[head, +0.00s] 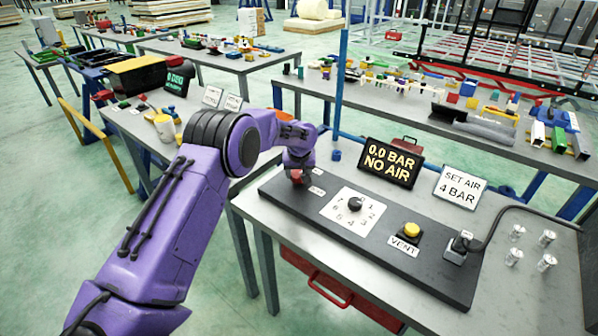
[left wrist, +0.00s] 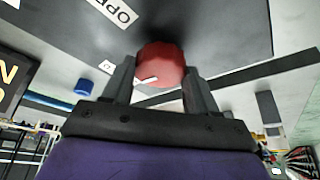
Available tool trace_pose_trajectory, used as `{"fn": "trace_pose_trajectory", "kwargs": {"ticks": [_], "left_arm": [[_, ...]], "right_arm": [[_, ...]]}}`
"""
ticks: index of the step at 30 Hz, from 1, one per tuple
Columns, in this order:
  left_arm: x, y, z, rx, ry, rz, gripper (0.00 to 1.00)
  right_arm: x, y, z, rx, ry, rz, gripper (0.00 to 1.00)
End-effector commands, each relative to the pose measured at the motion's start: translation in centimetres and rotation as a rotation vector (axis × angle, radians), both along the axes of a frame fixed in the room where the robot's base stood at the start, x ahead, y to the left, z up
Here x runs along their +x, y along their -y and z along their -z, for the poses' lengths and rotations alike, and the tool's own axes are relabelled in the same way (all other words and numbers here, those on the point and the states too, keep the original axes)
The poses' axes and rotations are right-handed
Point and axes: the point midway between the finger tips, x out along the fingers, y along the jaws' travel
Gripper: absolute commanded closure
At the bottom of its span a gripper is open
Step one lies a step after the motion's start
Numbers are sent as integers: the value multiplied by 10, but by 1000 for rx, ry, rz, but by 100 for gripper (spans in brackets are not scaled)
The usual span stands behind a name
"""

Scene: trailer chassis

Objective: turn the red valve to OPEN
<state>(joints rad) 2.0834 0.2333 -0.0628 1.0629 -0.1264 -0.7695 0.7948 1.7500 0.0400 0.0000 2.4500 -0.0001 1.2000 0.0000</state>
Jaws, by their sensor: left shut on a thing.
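The red valve (head: 296,177) is at the far left end of the dark panel (head: 400,262), mostly hidden behind my left gripper (head: 298,170) in the head view. In the left wrist view the red valve knob (left wrist: 161,64) sits between the two fingers of my left gripper (left wrist: 158,80), which is shut on it. A white mark on the knob points toward the lower left of that picture. A white label (left wrist: 119,12) there is partly cut off; its first letter reads as O. Two small white labels beside the valve in the head view are too small to read. My right gripper is out of view.
A black display (head: 390,163) reads "0.0 BAR NO AIR". A sign (head: 460,187) reads "SET AIR 4 BAR". A numbered dial (head: 353,205), a yellow VENT button (head: 411,230) and a cable connector (head: 459,247) are on the panel. Several metal cylinders stand at the right.

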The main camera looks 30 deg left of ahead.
Motion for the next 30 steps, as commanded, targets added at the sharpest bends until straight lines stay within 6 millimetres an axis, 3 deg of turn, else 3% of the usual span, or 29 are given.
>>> {"fn": "trace_pose_trajectory", "kwargs": {"ticks": [14,30], "left_arm": [[-1,-3,0,-3,2,403,72],[0,-7,2,-2,4,915,72]], "right_arm": [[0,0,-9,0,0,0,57],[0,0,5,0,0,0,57]]}}
